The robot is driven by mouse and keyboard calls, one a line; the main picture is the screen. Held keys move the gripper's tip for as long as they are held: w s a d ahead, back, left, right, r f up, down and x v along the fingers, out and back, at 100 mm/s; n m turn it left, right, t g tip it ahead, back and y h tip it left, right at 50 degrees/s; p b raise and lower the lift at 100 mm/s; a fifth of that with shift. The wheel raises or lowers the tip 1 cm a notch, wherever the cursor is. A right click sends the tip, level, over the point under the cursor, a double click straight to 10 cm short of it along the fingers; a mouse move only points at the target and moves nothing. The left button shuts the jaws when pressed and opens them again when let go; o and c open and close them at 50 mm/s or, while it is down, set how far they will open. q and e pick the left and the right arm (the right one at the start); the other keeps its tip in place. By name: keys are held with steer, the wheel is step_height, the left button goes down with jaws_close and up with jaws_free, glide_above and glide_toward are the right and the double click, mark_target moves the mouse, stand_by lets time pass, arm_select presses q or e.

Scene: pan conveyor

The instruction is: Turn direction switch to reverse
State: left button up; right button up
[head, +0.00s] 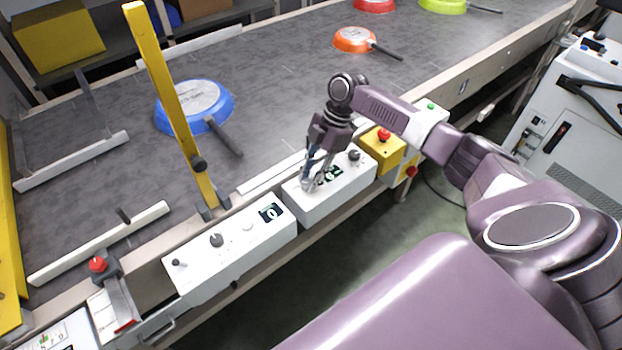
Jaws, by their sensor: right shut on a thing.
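My right gripper (314,182) reaches down onto the white control box (300,205) at the near edge of the conveyor. Its fingers are shut on a small switch at the left part of the box's top, most likely the direction switch. The fingers cover the switch, so its position cannot be read. To the right of the fingers, the same box has a small display (333,174) with green digits, partly hidden, and a black knob (354,155). My left gripper is not in view.
A second white control box (232,246) with knobs and a display stands to the left. A yellow emergency-stop box (383,149) is on the right. A yellow post (172,100) rises nearby. Blue (200,97) and orange (354,40) pans lie on the grey belt (275,90).

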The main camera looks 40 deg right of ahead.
steer(key=shift+n, duration=0.3)
stand_by(0.4)
steer(key=o, duration=1.2)
steer(key=shift+c, duration=0.2)
steer(key=v, duration=1.2)
steer(key=shift+w, duration=0.15)
